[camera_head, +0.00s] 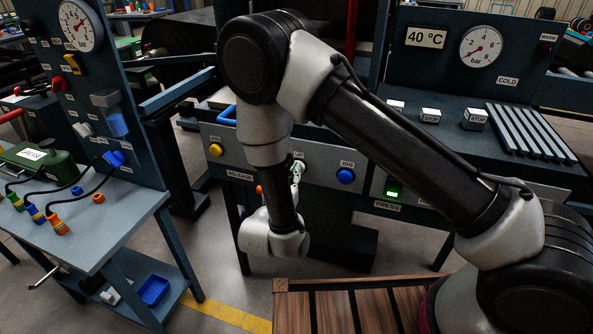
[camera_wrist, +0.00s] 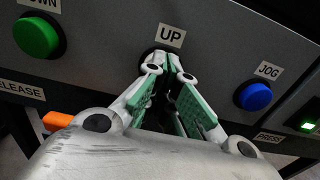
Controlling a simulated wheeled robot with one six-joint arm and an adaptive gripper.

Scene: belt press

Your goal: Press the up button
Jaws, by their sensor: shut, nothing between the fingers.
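The UP label (camera_wrist: 171,36) is on the grey panel, straight above the tips of my gripper (camera_wrist: 168,62) in the wrist view. The fingers are shut with nothing between them. In the head view my gripper (camera_head: 297,170) is at the panel front, just below the UP label.
A green DOWN button (camera_wrist: 37,37) is left of the fingers and a blue JOG button (camera_wrist: 255,97) is right. A lit green PRESS button (camera_head: 393,190) is farther right. A yellow button (camera_head: 215,150) is at the panel's left. A wooden platform (camera_head: 350,305) lies below.

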